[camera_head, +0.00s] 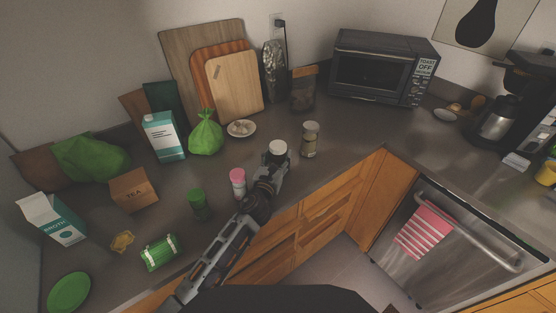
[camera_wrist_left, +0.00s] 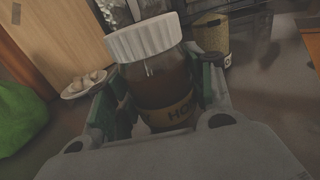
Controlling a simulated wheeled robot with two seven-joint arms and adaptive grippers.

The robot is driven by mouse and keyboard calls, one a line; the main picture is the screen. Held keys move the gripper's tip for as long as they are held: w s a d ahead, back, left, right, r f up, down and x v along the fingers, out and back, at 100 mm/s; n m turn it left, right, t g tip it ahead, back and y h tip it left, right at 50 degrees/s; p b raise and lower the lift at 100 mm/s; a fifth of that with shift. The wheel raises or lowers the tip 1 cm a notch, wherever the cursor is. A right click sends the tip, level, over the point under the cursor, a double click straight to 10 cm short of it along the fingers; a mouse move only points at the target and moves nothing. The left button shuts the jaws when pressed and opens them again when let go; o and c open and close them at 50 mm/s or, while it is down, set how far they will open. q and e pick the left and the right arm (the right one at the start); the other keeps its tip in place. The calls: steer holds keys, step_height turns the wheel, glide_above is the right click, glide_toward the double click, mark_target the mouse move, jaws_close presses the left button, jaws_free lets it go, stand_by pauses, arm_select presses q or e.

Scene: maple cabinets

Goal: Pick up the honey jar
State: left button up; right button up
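The honey jar (camera_wrist_left: 164,82) has a white ribbed lid, dark contents and a tan label with the letters "HO" showing. In the head view the jar (camera_head: 277,150) is upright near the counter's front edge. My left gripper (camera_head: 270,168) reaches it from the front. In the left wrist view its two fingers (camera_wrist_left: 165,98) are on either side of the jar, very close to its glass. Whether both pads press on it cannot be made out. The jar's lower part is hidden by the gripper. My right gripper is not in view.
A glass jar (camera_head: 310,139) stands just right of the honey jar, and a pink-lidded shaker (camera_head: 238,184) stands to its left. A small plate (camera_head: 241,128) and a green bag (camera_head: 206,134) are behind to the left. Counter (camera_head: 350,130) is clear farther right.

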mark_target(278, 145)
arm_select(q)
steer(key=shift+r, duration=0.1)
steer(key=c, duration=0.7)
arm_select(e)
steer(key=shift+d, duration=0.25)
arm_select(q)
steer(key=shift+o, duration=0.2)
steer(key=shift+r, duration=0.1)
step_height(278, 145, up, 8)
steer(key=shift+r+p, duration=0.25)
steer(key=shift+p, duration=1)
steer(key=shift+r, duration=0.65)
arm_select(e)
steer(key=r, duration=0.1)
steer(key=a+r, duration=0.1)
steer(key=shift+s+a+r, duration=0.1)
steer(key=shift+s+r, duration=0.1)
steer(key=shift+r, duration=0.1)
